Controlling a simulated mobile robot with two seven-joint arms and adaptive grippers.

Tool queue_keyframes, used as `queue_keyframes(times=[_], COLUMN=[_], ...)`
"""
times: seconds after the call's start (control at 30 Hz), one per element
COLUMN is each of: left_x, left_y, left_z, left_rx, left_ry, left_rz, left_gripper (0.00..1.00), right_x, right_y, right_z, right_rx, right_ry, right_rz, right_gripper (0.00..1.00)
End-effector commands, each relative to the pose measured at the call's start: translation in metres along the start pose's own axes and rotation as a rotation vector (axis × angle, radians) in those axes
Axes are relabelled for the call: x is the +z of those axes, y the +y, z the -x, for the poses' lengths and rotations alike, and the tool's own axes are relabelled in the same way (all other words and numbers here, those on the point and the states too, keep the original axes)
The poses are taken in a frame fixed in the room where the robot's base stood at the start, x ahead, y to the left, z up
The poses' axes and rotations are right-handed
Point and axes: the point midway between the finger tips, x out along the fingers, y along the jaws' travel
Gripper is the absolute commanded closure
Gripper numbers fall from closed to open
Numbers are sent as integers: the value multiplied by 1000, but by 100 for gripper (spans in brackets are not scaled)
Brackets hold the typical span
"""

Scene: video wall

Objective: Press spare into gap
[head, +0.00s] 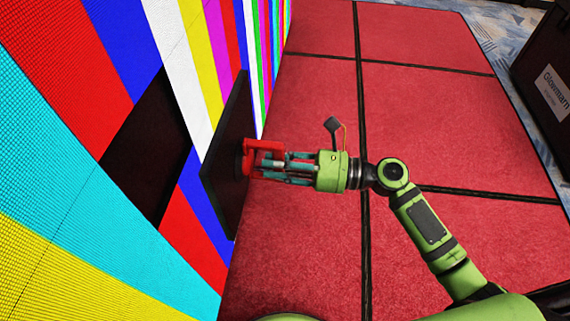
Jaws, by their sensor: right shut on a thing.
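The video wall (60,150) fills the left side and shows coloured vertical bars. The gap (145,150) is a dark, four-sided opening among the lit tiles. The spare (228,165) is a dark, thin square panel, upright and standing off to the right of the gap, apart from it as far as I can see. A red handle (248,158) is at its back. My right gripper (262,160) is shut on this red handle and holds the spare by it. The spare's front face is turned away from me. My left gripper is not in view.
The floor (450,130) in front of the wall is red padded tiles with dark seams, and is clear. A dark case (545,70) with a white label stands at the far right. Blue-grey patterned carpet (488,30) lies beyond the red floor.

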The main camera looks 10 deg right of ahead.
Motion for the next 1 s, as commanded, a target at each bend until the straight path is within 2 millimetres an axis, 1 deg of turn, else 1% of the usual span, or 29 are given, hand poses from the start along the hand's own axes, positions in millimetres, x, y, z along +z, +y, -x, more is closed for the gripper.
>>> queue_keyframes(times=[0.07, 0.7, 1.0], left_x=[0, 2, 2], left_y=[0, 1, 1], left_z=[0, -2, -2], left_rx=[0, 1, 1], left_ry=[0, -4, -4], left_rz=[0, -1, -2], left_gripper=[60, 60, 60], right_x=[4, 4, 4], right_y=[0, 0, 0], right_z=[-6, -46, -57], right_rx=[1, 0, 0], right_ry=[-8, -7, -7], right_rz=[1, 1, 1], right_gripper=[100, 100, 100])
